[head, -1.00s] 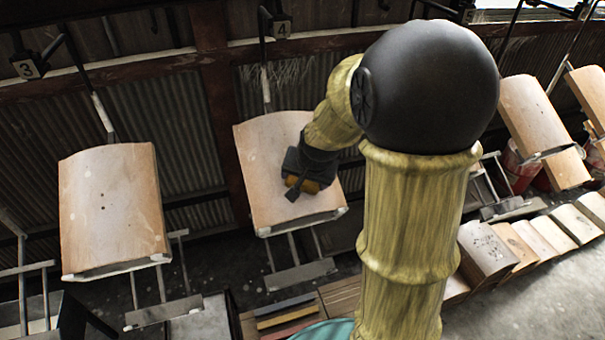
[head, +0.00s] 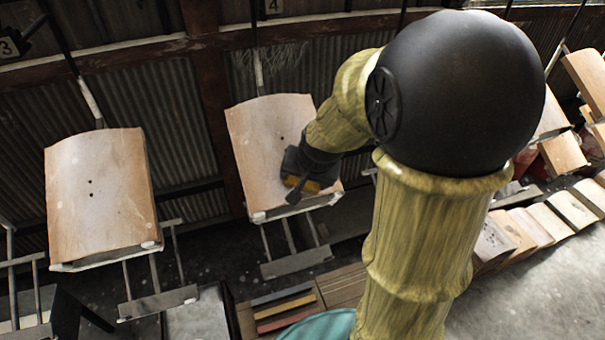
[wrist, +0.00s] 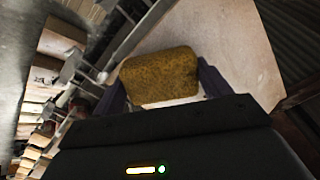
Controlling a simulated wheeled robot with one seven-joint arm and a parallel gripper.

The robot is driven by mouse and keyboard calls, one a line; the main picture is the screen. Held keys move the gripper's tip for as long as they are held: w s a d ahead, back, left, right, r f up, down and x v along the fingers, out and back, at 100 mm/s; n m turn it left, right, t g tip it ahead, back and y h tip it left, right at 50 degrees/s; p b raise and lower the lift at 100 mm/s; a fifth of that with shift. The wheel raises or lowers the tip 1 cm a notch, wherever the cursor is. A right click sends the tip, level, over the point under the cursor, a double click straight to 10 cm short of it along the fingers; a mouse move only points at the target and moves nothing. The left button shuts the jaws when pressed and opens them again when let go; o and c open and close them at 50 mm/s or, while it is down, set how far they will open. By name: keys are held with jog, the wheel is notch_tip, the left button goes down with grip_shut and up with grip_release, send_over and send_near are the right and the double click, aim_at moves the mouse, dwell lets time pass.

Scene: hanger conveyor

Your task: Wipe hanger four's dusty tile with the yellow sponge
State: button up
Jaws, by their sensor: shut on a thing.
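The yellow sponge (wrist: 160,78) is held between the two fingers of my gripper (wrist: 162,92) in the wrist view. In the head view my gripper (head: 303,184) is over the lower right part of hanger four's curved tile (head: 262,135), with a bit of the sponge (head: 309,186) showing under it. The sponge looks close against the tile face, but I cannot tell if it touches. The tile is pale orange with light dusty patches and a small dark hole near its middle. The number 4 plate (head: 273,6) is at the top edge.
Hanger three's tile (head: 100,195) hangs to the left, with its number plate (head: 8,47) above. More tiles hang at the right. A row of tiles (head: 540,222) stands on the floor at the lower right. My arm hides the middle right.

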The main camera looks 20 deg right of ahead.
jog(key=shift+s+f, duration=0.35)
jog(key=shift+s, duration=0.1)
jog(key=shift+p+v, duration=0.65)
jog(key=shift+v, duration=0.15)
jog(key=shift+p+v, duration=1.35)
jog(key=shift+v, duration=0.8)
jog(key=shift+w+r, duration=0.15)
jog(key=shift+r, duration=0.05)
jog(key=p+v, duration=0.2)
jog(key=v, duration=0.1)
jog(key=shift+f, duration=0.1)
